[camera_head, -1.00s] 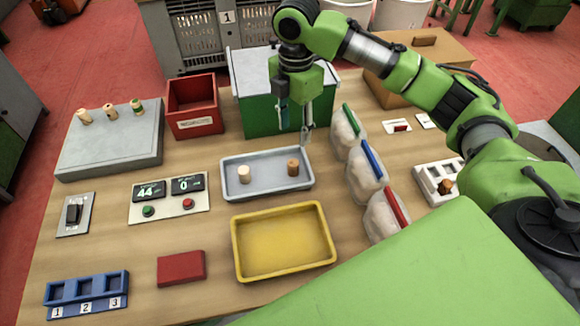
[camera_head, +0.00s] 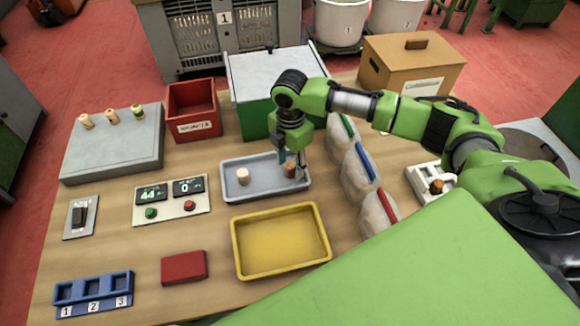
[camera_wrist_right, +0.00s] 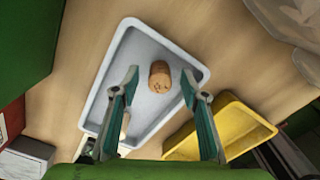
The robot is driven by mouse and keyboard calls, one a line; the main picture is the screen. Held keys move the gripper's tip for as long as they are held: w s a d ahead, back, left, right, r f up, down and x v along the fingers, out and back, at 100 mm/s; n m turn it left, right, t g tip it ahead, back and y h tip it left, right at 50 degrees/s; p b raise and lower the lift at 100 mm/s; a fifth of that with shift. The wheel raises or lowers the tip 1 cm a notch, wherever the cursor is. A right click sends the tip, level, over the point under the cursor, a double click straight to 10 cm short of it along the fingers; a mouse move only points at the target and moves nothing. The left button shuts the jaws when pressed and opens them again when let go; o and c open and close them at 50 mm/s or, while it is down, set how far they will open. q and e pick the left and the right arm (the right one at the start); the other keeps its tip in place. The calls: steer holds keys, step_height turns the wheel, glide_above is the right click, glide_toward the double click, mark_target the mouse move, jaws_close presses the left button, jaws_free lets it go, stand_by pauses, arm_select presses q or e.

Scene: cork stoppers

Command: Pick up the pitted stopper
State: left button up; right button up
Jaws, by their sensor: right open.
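A grey tray (camera_head: 262,189) holds two cork stoppers. The darker brown stopper (camera_head: 290,169) stands in its right part; in the right wrist view this stopper (camera_wrist_right: 160,77) shows dark pits on its end. The pale stopper (camera_head: 243,176) stands to its left; in the wrist view it (camera_wrist_right: 126,120) is partly hidden by a finger. My right gripper (camera_head: 292,164) is open and low over the tray, one finger to each side of the brown stopper. In the wrist view its fingertips (camera_wrist_right: 159,84) flank the stopper with gaps visible. My left gripper is not in view.
A yellow tray (camera_head: 235,240) lies in front of the grey one. A green box (camera_head: 256,120) stands behind, with bags (camera_head: 359,170) to the right. A grey block (camera_head: 110,148) bears stoppers at left. A white holder (camera_head: 418,184) with a brown stopper stands right.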

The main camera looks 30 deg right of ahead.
steer(key=c, duration=0.8)
steer(key=shift+r, duration=0.15)
